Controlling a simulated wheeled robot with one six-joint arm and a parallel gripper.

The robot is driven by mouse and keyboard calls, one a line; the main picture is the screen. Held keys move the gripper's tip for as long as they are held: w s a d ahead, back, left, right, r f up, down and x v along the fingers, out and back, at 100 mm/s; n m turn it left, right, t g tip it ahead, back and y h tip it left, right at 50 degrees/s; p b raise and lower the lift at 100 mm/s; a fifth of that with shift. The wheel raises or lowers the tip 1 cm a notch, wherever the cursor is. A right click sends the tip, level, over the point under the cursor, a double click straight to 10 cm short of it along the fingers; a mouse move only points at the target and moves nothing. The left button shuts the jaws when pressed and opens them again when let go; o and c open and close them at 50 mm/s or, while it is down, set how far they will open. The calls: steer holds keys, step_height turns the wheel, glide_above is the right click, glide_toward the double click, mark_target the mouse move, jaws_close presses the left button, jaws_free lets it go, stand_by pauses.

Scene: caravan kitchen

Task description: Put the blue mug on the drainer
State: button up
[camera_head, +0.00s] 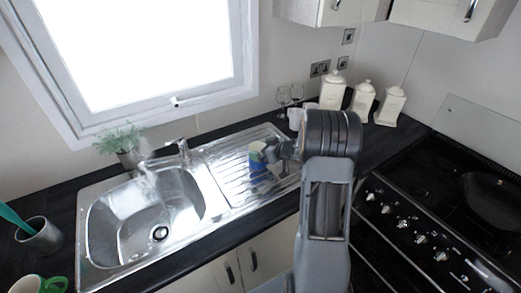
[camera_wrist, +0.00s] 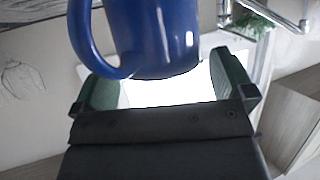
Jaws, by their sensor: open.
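The blue mug (camera_wrist: 155,35) fills the top of the wrist view, its handle towards the left. My gripper (camera_wrist: 165,84) is open, with one green-lined finger on each side below the mug; I cannot tell whether either touches it. In the head view, a small blue part of the mug (camera_head: 270,154) shows at my gripper (camera_head: 264,156), over the ridged drainer (camera_head: 232,172) right of the sink bowl. My arm hides part of the drainer's right side. Whether the mug's base rests on the drainer is not clear.
The sink bowl (camera_head: 150,212) and tap (camera_head: 182,148) are left of the drainer. Wine glasses (camera_head: 283,97) and white canisters (camera_head: 361,101) stand behind my arm. The hob (camera_head: 440,190) is at the right.

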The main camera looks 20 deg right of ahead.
steer(key=v, duration=1.1)
step_height(320, 180, up, 10)
steer(key=a+m+h, duration=0.3)
steer(key=m+h, duration=0.1)
steer(key=h, duration=0.5)
steer(key=s+a+f+m+g+y, duration=0.1)
steer(key=s+a+g, duration=0.6)
steer(key=s+a, duration=0.8)
steer(key=s+f+y, duration=0.1)
steer(key=s+y, duration=0.1)
steer(key=s, duration=0.1)
steer(key=shift+s+a+f+g+b, duration=0.3)
steer(key=shift+s+a+f, duration=0.05)
steer(key=shift+s+f, duration=0.05)
steer(key=shift+c, duration=0.3)
